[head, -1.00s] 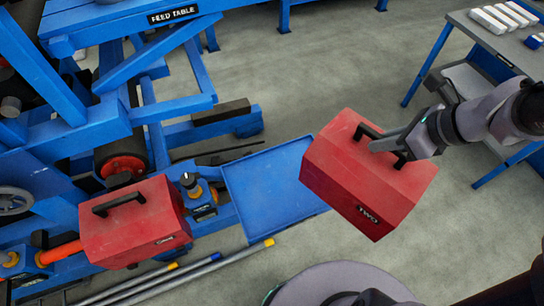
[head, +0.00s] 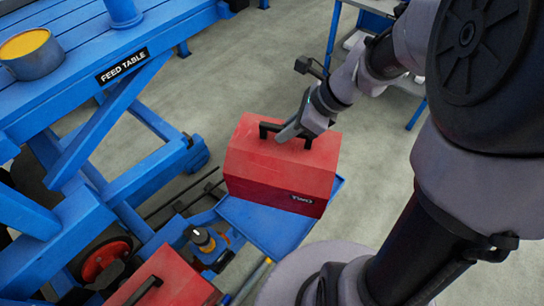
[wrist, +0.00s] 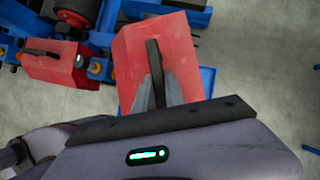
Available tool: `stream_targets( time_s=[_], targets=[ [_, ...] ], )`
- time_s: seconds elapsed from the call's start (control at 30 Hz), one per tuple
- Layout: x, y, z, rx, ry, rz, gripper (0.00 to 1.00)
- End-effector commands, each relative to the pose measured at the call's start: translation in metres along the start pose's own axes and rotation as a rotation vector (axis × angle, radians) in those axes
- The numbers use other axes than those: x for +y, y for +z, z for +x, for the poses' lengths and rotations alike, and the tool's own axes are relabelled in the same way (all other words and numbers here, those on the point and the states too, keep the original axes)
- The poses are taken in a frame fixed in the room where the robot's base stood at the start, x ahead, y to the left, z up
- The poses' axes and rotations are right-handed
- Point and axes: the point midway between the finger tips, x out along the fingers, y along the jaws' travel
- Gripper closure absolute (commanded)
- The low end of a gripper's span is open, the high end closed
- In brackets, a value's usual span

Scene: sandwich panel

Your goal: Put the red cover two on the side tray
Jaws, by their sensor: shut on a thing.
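The red cover two (head: 275,172), a box-like cover with a black handle and a "TWO" label, is held by my gripper (head: 287,132). My gripper is shut on the handle at the top. The cover also shows in the wrist view (wrist: 140,50), with the fingers at its handle.
A second red cover (head: 170,283) sits at the bottom left; it also shows in the wrist view (wrist: 57,62). A black-topped valve or knob (head: 203,239) stands between it and the tray. The blue feed table (head: 70,50) bears a yellow-filled can (head: 30,55).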

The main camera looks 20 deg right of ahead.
Motion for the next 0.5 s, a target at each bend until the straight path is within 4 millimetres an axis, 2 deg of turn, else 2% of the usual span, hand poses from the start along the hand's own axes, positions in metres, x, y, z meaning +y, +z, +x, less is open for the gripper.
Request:
stream_targets(
  time_s=[0.03,0.1,0.27,0.4,0.5],
  targets=[
    [0.001,-0.008,0.013,0.000,0.003,0.004,1.00],
    [0.001,-0.015,0.024,-0.001,0.002,0.003,1.00],
    [0.000,-0.026,0.041,-0.001,0.001,0.002,1.00],
    [0.000,-0.042,0.065,0.000,0.003,0.003,1.00],
    [0.000,-0.046,0.072,-0.001,0.001,0.002,1.00]
  ],
)
